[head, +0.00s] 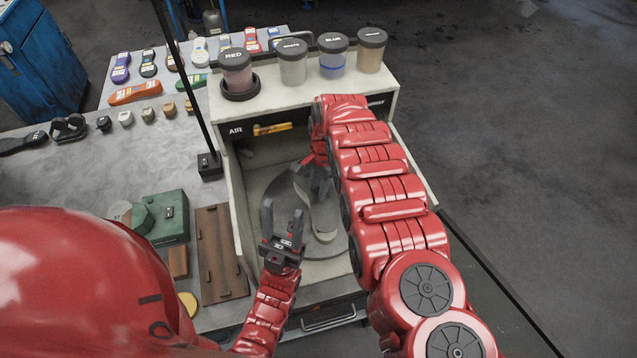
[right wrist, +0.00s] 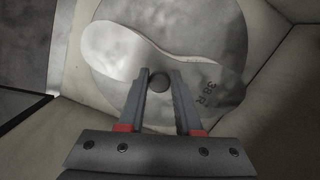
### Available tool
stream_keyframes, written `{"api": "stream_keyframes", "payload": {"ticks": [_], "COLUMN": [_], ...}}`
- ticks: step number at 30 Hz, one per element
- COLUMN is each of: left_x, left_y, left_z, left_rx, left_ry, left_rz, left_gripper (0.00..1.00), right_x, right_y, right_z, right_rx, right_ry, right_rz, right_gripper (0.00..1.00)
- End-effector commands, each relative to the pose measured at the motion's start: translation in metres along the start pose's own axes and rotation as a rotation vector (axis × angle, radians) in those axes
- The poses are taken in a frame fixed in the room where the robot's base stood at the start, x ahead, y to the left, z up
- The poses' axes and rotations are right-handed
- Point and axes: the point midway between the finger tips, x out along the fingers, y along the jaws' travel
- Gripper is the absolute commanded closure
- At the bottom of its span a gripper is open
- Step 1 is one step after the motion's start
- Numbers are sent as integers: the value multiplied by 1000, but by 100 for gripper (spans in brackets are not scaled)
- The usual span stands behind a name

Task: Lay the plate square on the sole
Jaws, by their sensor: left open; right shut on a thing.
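A pale sole (right wrist: 115,50) lies on a round grey disc inside the open-fronted box; it also shows in the head view (head: 325,222). A grey plate (right wrist: 200,95) marked "38 R" appears by the sole in the right wrist view, with a pale strip of sole beyond its edge. Its exact seating is unclear. My right gripper (right wrist: 160,88) is shut on a round dark knob (right wrist: 160,82), apparently the plate's. In the head view my right gripper (head: 318,172) is partly hidden by its arm. My left gripper (head: 282,215) is open and empty, in front of the disc.
The box walls (head: 238,190) closely surround the disc (head: 280,210). Lidded cups, including a red one (head: 236,70), stand on the box's top. A black post (head: 190,90) stands left of the box. A green block (head: 168,218) and brown board (head: 220,255) lie left.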

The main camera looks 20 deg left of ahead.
Motion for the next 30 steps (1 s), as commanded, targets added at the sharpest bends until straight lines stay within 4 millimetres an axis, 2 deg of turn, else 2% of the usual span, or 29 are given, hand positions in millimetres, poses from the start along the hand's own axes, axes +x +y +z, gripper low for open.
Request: {"api": "stream_keyframes", "payload": {"ticks": [9,15,30], "left_x": [-20,-31,-33], "left_y": [1,2,2], "left_z": [4,5,6], "left_rx": [0,0,0], "left_ry": [0,0,0], "left_rz": [0,0,0], "left_gripper": [50,50,50], "right_x": [32,45,47], "right_y": [1,1,0], "right_z": [-4,-6,-6], "right_rx": [-1,-1,-1], "right_ry": [1,1,0], "right_rz": [0,0,0], "right_gripper": [100,100,100]}}
